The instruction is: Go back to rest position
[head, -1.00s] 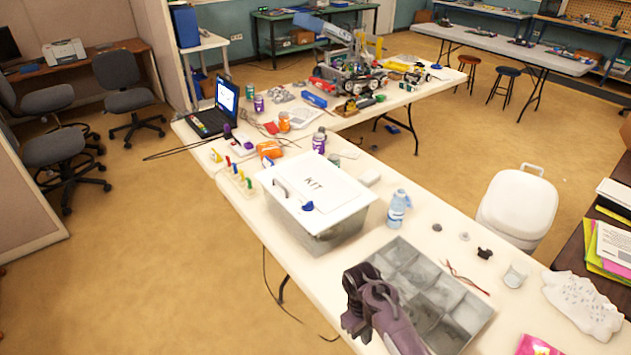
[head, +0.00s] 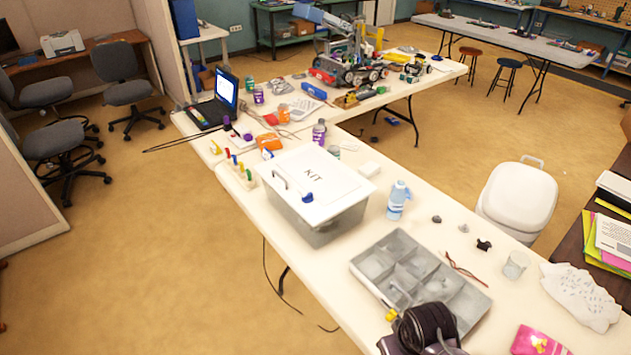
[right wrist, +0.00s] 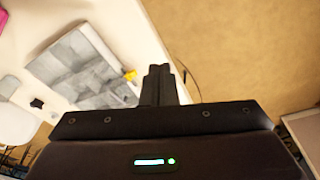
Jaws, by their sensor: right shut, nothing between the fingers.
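My right gripper (right wrist: 160,80) is shut and empty in the right wrist view, its dark fingers side by side. It hangs near the table edge with carpet below. In the head view my right arm's dark end shows at the bottom edge, in front of the near part of the grey compartment tray (head: 375,262); the fingers cannot be made out there. My left gripper is in neither view.
A clear bin with a white KIT lid (head: 335,180) stands beside the tray, a blue piece (head: 308,197) on its lid. A small yellow piece (head: 391,314) lies at the tray's near corner. A blue bottle (head: 398,200) stands behind.

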